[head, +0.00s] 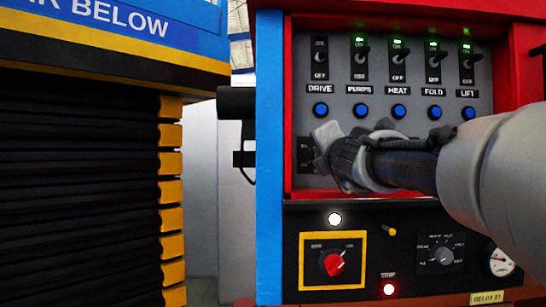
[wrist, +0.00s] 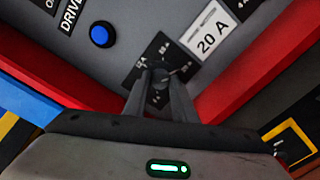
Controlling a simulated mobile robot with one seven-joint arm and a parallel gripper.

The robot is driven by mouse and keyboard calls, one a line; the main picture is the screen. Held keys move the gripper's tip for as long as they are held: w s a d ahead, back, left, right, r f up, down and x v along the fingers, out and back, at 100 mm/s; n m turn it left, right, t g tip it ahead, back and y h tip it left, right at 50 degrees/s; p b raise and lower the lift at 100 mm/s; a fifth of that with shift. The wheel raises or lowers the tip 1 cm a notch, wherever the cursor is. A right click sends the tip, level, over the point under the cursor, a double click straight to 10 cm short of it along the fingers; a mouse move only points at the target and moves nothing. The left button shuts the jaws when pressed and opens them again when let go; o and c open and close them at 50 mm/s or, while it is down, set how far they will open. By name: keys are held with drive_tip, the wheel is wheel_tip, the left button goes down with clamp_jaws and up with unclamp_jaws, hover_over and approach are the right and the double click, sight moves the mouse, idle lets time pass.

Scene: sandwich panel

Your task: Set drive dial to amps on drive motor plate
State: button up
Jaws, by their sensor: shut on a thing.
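The drive dial (wrist: 160,76) is a small dark knob on a black plate (wrist: 137,77) in the wrist view. My gripper (wrist: 160,86) has its two fingers on either side of the knob and is shut on it. The plate's markings are small and partly covered, so I cannot read which one the dial points at. In the head view the plate (head: 306,155) shows only at its left edge, below the DRIVE label (head: 320,89); my gripper (head: 324,150) hides the dial there.
A white 20 A label (wrist: 210,30) lies beside the plate. Above it are blue buttons (head: 360,110) and toggle switches (head: 397,62), with green lamps lit over all but DRIVE. Red frame edges (wrist: 235,95) flank the recess. Below sits a red knob (head: 333,264) in a yellow frame.

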idle(0.4)
drive_tip(key=o, duration=1)
drive_tip(key=shift+o, duration=0.2)
drive_tip(key=s+p, duration=0.2)
drive_tip(key=s, duration=1.5)
drive_tip(key=shift+s, duration=0.2)
